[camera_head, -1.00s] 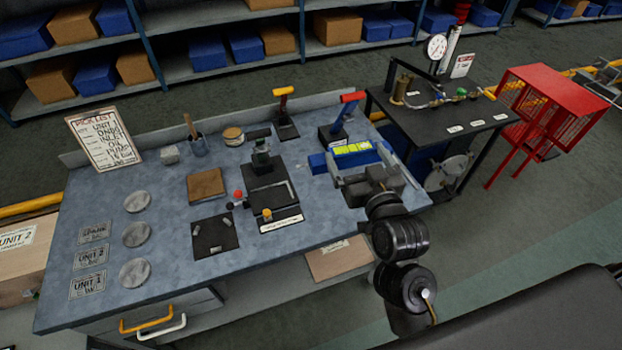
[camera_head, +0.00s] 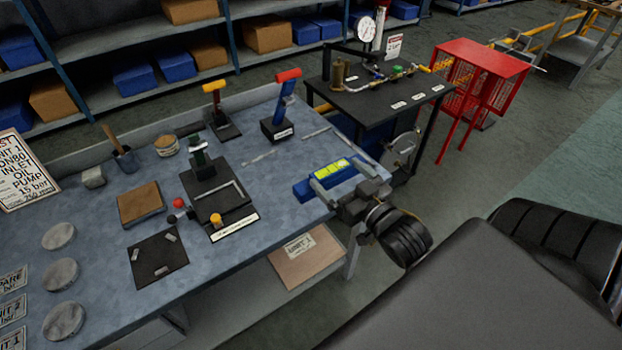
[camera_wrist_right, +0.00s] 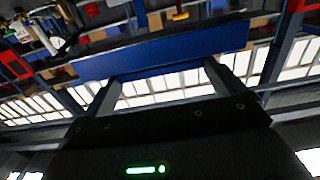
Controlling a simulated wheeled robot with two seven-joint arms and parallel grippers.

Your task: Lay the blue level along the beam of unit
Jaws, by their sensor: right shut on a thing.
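The blue level (camera_head: 308,188) with a yellow-green vial window shows above the right end of the blue-grey bench. My right gripper (camera_head: 335,182) is shut on the level. In the right wrist view the level (camera_wrist_right: 165,52) runs across between the two fingers of the gripper (camera_wrist_right: 165,82). It looks held clear of other things there, but its height over the bench is hard to tell from the head view. No beam can be made out for certain. My left gripper is in neither view.
A black table (camera_head: 385,92) with a gauge and fittings stands behind the bench's right end. A red cage (camera_head: 480,75) stands farther right. Red-handled (camera_head: 284,105) and yellow-handled (camera_head: 218,105) tools stand at the bench's back. A black fixture (camera_head: 215,200) sits mid-bench. Floor is open at right.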

